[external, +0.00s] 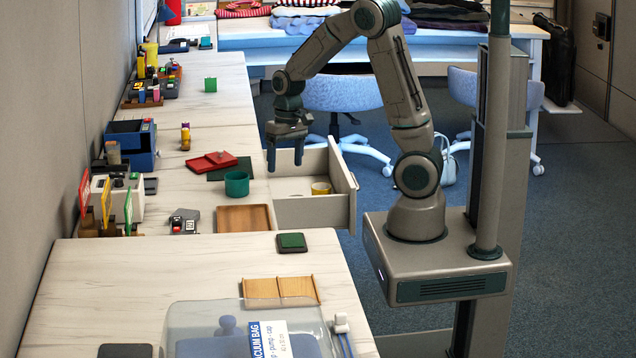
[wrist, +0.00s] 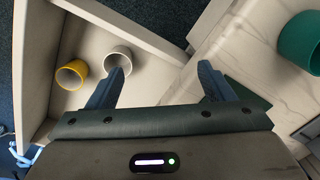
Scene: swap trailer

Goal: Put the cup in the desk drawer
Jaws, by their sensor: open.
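The desk drawer (external: 312,214) is pulled open. In the wrist view, the drawer (wrist: 75,18) holds a yellow cup (wrist: 72,74) and a whitish cup (wrist: 117,60). The yellow cup (external: 320,188) also shows in the external view; I cannot make out the whitish one there. A green cup (external: 237,184) stands upright on the desk, left of the drawer; it is at the right edge of the wrist view (wrist: 300,42). My gripper (external: 285,162) is open and empty, above the drawer's desk-side edge. In the wrist view my gripper's (wrist: 160,82) left finger is near the whitish cup; contact is unclear.
A brown tray (external: 243,219), a red tray (external: 212,162) and a dark green mat (external: 236,168) lie around the green cup. A blue box (external: 132,140) and card holders stand along the wall. A blue chair (external: 342,94) is behind the drawer.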

